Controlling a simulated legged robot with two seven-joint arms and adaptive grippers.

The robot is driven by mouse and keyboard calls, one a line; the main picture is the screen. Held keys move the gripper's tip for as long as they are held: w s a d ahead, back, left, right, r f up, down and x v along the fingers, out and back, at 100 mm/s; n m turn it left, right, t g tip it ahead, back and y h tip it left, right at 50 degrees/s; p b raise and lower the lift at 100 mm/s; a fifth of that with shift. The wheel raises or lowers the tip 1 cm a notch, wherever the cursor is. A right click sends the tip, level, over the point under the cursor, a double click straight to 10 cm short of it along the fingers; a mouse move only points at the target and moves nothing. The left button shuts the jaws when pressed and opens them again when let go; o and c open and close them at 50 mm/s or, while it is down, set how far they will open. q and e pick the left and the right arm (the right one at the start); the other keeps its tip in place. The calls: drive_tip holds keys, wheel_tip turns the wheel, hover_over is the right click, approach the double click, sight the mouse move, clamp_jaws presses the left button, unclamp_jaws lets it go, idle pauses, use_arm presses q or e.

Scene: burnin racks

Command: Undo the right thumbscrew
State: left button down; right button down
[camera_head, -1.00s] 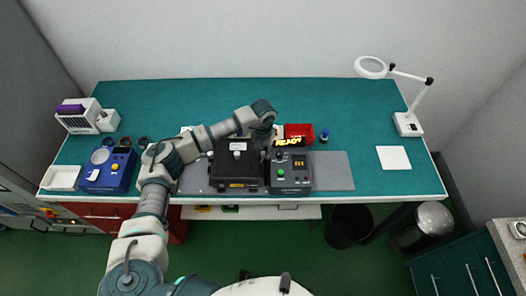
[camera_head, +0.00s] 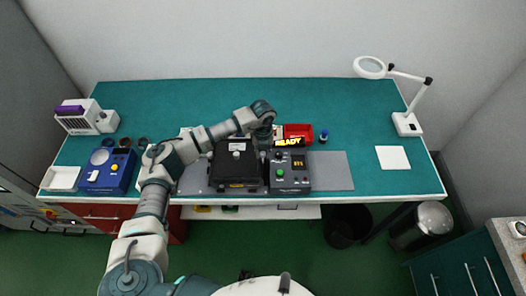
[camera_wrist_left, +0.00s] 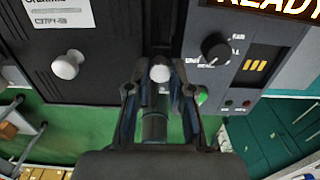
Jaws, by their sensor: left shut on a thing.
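The black burn-in box (camera_head: 228,176) sits on the grey mat in the head view. Its dark top with a white label and a pale round knob (camera_wrist_left: 66,65) also fills the upper left of the left wrist view. A second pale round knob, the right thumbscrew (camera_wrist_left: 160,73), shows between my left fingertips, near the gap beside the box. My left gripper (camera_wrist_left: 160,82) is shut on it, with a finger on either side. In the head view my left gripper (camera_head: 263,146) is over the box's right side, and the arm hides the thumbscrew. My right gripper is not in view.
A grey control unit (camera_head: 290,183) with a dial (camera_wrist_left: 215,46) and lit display stands close on the right. A blue device (camera_head: 107,170) is at left. The bench's right half is mostly clear.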

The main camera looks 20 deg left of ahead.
sight(263, 153)
use_arm(q)
drive_tip(key=shift+r, duration=0.1)
drive_tip(key=c, duration=1)
unclamp_jaws()
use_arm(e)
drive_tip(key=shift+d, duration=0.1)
use_arm(q)
wheel_tip(263, 153, up, 12)
drive_tip(key=shift+a+f, duration=0.1)
